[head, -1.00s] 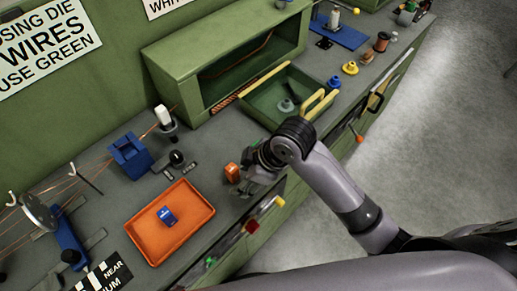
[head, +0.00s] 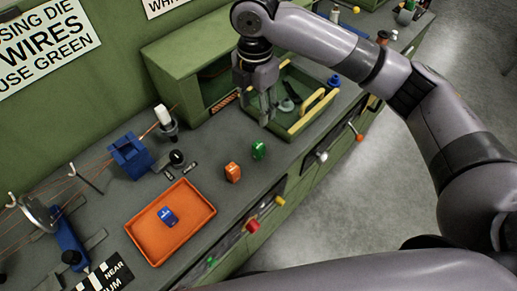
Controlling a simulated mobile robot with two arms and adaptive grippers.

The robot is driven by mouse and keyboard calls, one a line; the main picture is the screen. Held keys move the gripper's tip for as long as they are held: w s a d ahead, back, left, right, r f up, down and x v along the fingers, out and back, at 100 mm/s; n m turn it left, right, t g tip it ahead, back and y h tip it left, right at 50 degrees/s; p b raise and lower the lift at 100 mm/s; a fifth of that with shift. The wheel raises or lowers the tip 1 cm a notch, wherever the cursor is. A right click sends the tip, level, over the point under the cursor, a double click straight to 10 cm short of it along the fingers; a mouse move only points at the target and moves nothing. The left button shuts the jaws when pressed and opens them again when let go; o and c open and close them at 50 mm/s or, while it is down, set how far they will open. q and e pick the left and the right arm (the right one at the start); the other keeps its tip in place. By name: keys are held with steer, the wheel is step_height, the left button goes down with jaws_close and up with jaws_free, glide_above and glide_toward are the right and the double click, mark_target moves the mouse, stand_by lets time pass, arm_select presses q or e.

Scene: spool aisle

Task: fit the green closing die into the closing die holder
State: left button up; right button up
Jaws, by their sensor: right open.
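The green closing die (head: 259,150) stands on the grey bench, to the right of an orange die (head: 232,172). A blue block with a notched top (head: 130,157), which looks like the closing die holder, stands further left on the wire line; no green part shows in it. My right gripper (head: 265,118) points down, open and with nothing seen in it, above and behind the green die, by the left edge of the green open box. It is apart from the green die. My left gripper is not in view.
An orange tray (head: 190,238) with a blue die (head: 168,216) lies at the front left. A green open box (head: 298,124) with yellow handles holds grey parts. A white-topped post (head: 164,116) and thin wires stand behind.

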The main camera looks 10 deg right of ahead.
steer(key=p, duration=0.3)
glide_toward(258, 144)
steer(key=f, duration=0.5)
steer(key=shift+s+a+f, duration=0.1)
steer(key=shift+s+a, duration=0.1)
steer(key=shift+a, duration=0.05)
steer(key=f, duration=0.1)
steer(key=f+p, duration=0.1)
steer(key=f, duration=0.2)
steer(key=shift+d+f+p, duration=0.3)
steer(key=shift+f+p, duration=0.05)
steer(key=shift+p, duration=0.05)
steer(key=shift+w+f, duration=0.1)
steer(key=shift+f, duration=0.35)
jaws_close()
